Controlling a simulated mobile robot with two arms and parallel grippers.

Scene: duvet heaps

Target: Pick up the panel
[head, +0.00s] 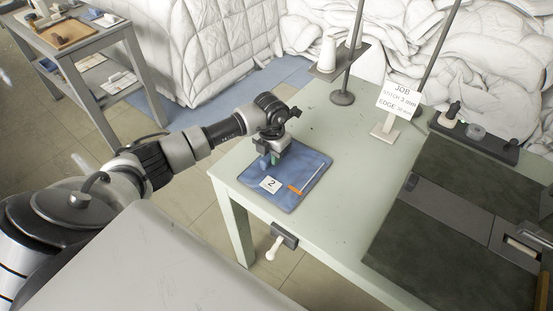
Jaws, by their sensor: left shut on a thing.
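The panel (305,165) is a flat blue quilted piece on the pale green table (335,222), near its left front corner. A white tag with the number 2 (270,184) lies on its near left part. A thin white strip with an orange end (296,190) lies along its right side. My left gripper (271,160) points down over the panel's left part and is shut on it. The fingertips are small here, and the exact grip is partly hidden. The panel still looks mostly flat on the table. My right gripper is not in view.
A job card (398,100) stands on the table, with a white thread cone (327,54) and a pole stand behind. A dark tray (473,136) and a dark work surface (455,235) are at the right. Duvets (200,45) heap behind. A side table (86,47) stands at the far left.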

